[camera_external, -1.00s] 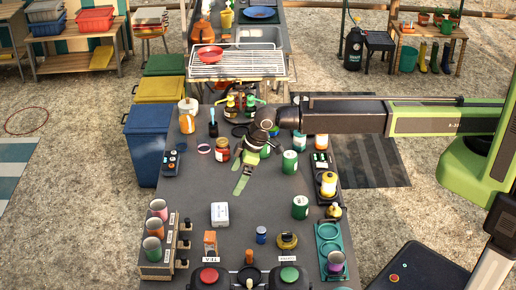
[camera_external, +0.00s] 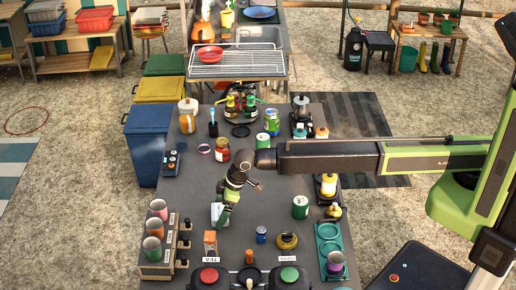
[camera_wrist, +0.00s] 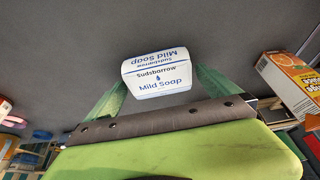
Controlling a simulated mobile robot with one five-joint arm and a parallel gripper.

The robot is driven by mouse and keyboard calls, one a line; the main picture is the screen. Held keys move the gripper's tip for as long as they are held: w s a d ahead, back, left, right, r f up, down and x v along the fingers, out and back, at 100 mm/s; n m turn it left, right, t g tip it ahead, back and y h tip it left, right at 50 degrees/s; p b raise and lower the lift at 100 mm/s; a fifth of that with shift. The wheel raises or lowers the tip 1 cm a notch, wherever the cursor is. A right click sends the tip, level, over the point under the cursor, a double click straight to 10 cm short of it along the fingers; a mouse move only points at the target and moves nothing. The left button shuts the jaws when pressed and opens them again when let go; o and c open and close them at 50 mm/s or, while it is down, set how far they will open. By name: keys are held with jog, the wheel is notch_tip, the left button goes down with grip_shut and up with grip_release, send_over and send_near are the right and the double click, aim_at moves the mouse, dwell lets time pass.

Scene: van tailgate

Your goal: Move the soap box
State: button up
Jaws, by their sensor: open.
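The soap box is a small white carton with blue "Mild Soap" lettering. In the wrist view the soap box (camera_wrist: 157,75) lies on the grey tabletop just beyond and between the two green fingers of my gripper (camera_wrist: 158,92), which are apart. I cannot tell whether the fingers touch the box.
A rack with several cups (camera_external: 153,228) stands to the left, near the front. An orange-and-glass container (camera_external: 210,243), a blue can (camera_external: 261,235) and a green can (camera_external: 300,207) stand around the box. The tabletop left of the box is fairly clear.

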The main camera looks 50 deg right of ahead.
jog(key=shift+c, duration=0.4)
jog(key=c, duration=1.3)
jog(key=shift+o, duration=0.2)
jog(key=shift+w+d, duration=7.05)
jog(key=shift+d, duration=0.05)
jog(key=o, duration=1.3)
jog(key=shift+o, duration=0.2)
jog(key=shift+r, duration=0.15)
